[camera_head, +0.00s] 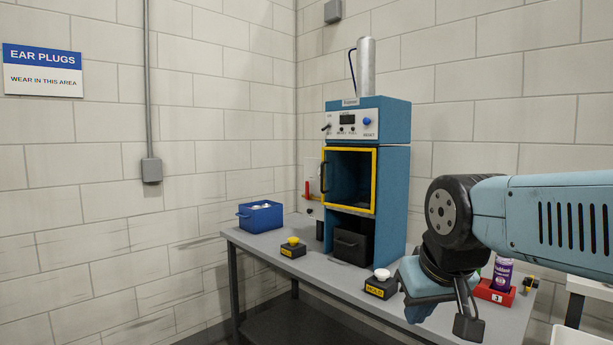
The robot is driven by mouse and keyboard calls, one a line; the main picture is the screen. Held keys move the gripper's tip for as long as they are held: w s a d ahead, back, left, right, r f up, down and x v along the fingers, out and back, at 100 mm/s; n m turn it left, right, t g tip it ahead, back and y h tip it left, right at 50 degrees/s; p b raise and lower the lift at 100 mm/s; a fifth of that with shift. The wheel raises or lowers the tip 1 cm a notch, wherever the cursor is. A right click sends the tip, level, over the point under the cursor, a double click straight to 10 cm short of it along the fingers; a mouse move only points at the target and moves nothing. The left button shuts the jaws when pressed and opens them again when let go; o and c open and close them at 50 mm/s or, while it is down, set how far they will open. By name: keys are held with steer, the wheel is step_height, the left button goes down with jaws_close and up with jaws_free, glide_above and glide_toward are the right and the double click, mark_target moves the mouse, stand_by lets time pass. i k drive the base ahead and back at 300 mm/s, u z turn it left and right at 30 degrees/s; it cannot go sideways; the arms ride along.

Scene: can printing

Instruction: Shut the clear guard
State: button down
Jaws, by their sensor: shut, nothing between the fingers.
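The clear guard (349,180) is a see-through panel in a yellow frame on the front of the blue machine (394,180). A dark upright handle (323,178) is at its left edge. The frame sits over the dark opening and looks close to the machine's front; I cannot tell whether a small gap is left. My gripper (468,327) is at the lower right, pointing down, well apart from the guard. Its fingers are together and hold nothing. My wrist hides part of the bench.
On the grey bench (262,249) are a blue bin (261,217), a yellow-button box (292,250), a white-button box (381,286) and a black bin (351,247) under the guard.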

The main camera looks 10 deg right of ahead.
mark_target(374, 152)
steer(key=u, duration=0.1)
steer(key=i, duration=1)
steer(key=z, duration=0.1)
